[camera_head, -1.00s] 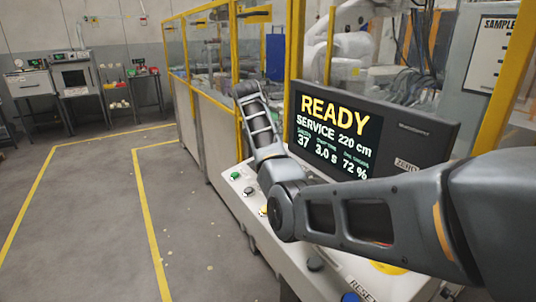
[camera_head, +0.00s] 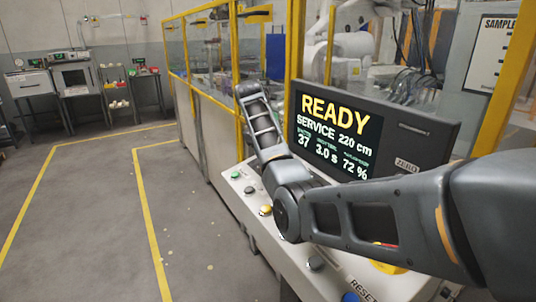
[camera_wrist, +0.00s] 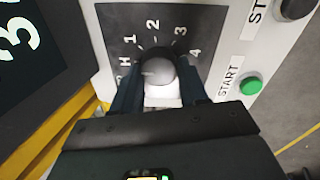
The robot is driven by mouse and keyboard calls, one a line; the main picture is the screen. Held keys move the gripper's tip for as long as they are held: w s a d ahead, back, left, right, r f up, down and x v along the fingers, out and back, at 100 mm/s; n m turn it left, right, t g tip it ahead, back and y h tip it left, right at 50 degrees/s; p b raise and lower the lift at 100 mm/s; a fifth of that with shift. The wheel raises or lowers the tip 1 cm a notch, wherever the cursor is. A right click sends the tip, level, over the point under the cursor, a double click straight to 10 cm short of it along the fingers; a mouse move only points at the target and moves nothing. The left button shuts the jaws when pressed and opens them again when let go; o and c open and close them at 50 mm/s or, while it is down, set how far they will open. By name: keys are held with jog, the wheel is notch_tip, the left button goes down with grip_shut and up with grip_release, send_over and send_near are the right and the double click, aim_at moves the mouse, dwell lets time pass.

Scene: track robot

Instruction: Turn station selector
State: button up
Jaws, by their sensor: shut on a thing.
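The station selector is a round dark knob with a grey top (camera_wrist: 158,70), seen in the wrist view on a dark plate (camera_wrist: 112,22) marked H, 1, 2, 3 and 4. My gripper (camera_wrist: 158,88) has a finger on each side of the knob and is shut on it. The knob's pointer is hard to make out, so I cannot tell which mark it is at.
A green START button (camera_wrist: 251,84) and a dark button (camera_wrist: 296,8) sit right of the plate. In the head view, the display (camera_head: 335,132) reads READY above the white console (camera_head: 238,190). A yellow-framed fence (camera_head: 212,110) stands behind; the floor at left is clear.

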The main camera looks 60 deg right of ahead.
jog(key=o, duration=1.1)
jog(key=shift+c, duration=0.2)
jog(key=shift+r, duration=0.1)
jog(key=s+v, duration=0.1)
jog(key=v, duration=0.6)
jog(key=shift+w+r, duration=0.3)
jog(key=shift+w, duration=0.25)
jog(key=shift+a, duration=0.1)
